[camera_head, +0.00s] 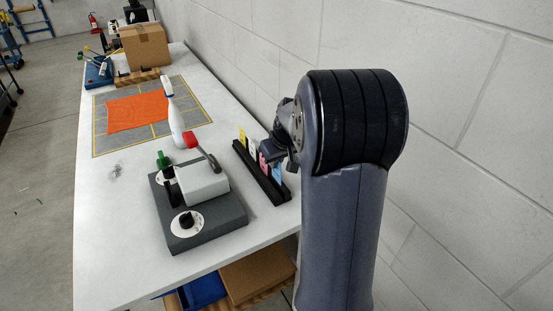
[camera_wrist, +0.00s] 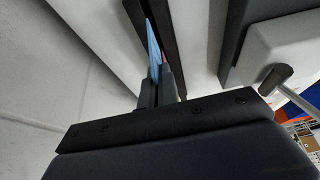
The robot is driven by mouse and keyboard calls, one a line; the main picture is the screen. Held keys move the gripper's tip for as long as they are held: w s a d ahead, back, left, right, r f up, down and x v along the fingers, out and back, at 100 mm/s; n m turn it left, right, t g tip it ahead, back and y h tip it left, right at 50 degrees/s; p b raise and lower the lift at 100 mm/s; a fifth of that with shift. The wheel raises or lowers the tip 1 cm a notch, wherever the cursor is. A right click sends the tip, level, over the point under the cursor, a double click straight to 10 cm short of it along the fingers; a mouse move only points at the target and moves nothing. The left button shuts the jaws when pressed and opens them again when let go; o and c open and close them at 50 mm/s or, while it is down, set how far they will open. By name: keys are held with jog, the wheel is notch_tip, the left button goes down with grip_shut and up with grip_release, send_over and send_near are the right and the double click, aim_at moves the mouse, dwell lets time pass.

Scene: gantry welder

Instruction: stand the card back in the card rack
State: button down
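The card rack (camera_head: 262,178) is a long black slotted holder near the wall side of the white table. Yellow (camera_head: 241,136), white (camera_head: 250,145) and pink (camera_head: 263,163) cards stand in it. A blue card (camera_head: 277,172) is at its near end, with its lower edge at the rack. My gripper (camera_head: 279,150) is just above that end, partly hidden by my arm. In the wrist view my gripper (camera_wrist: 161,82) has its fingers close together on the blue card (camera_wrist: 153,42), which lies along the black rack (camera_wrist: 142,18). How deep the card sits is unclear.
A grey fixture box (camera_head: 205,225) with a white block, knobs and a red-ended lever stands left of the rack. A white spray bottle (camera_head: 174,120) is behind it. An orange cloth (camera_head: 138,112) lies on a grey mat. The wall is close on the right.

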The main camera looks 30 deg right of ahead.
aim_at(277, 172)
jog(key=shift+f+b, duration=1.65)
jog(key=shift+f, duration=0.65)
jog(key=c, duration=1.6)
grip_release()
jog(key=shift+r, duration=0.15)
jog(key=v, duration=1)
jog(key=shift+r, duration=0.3)
jog(key=shift+s, duration=0.15)
